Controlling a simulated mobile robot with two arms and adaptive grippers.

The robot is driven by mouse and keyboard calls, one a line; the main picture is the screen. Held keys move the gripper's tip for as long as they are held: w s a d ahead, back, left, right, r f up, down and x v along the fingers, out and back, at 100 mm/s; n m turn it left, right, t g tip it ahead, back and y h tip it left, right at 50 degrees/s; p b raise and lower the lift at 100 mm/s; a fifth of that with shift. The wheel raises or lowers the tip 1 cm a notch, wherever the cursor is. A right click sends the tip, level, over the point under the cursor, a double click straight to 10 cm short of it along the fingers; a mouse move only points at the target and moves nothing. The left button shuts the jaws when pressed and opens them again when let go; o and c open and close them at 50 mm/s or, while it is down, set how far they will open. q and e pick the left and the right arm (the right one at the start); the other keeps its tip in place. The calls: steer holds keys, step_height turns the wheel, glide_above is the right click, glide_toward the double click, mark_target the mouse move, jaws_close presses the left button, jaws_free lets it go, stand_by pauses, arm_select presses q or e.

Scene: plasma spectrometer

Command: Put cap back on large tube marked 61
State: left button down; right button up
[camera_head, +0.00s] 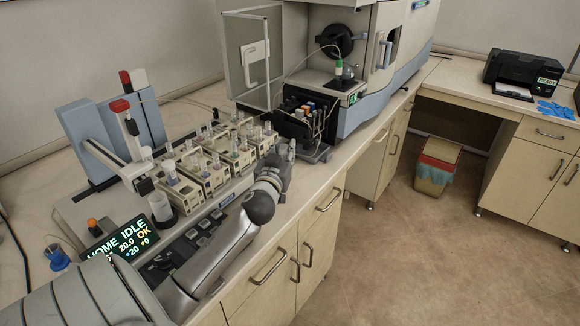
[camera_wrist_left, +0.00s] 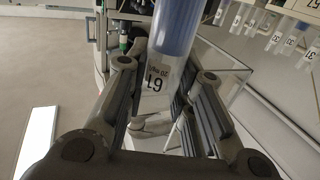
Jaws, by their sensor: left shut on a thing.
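My left gripper (camera_head: 284,170) is at the right front edge of the sampler, just right of the tube racks. In the left wrist view its fingers (camera_wrist_left: 170,105) are shut on a large clear tube (camera_wrist_left: 158,82). The tube has a white label that reads 61 upside down in the picture, and a blue section beside the label at the upper picture edge. One tube end is cut off by the frame, and the other is partly hidden between the fingers. I cannot make out a cap for it. My right gripper is not in view.
Beige racks (camera_head: 207,182) with several tubes stand on the sampler left of my gripper. Its display (camera_head: 117,240) reads HOME IDLE. An orange-topped item (camera_head: 92,224) and a blue item (camera_head: 57,257) are at the left. The spectrometer (camera_head: 362,100) stands behind. The counter's front edge is close to my gripper.

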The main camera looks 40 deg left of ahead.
arm_select(q)
steer(key=shift+w+a+f+b, duration=0.3)
steer(key=shift+w+a+f, duration=0.3)
steer(key=shift+w+f, duration=0.8)
steer(key=shift+w+a+f+b, duration=0.25)
steer(key=shift+w+a+f, duration=0.45)
steer(key=shift+f, duration=1.3)
steer(key=shift+w+a+f+b, duration=0.3)
steer(key=shift+w+a+f, duration=0.2)
steer(key=shift+w+f, duration=0.9)
steer(key=shift+s+f, duration=0.25)
steer(key=shift+s, duration=0.1)
steer(key=shift+f, duration=0.15)
steer(key=c, duration=1.3)
jaws_free()
steer(key=shift+o, duration=0.2)
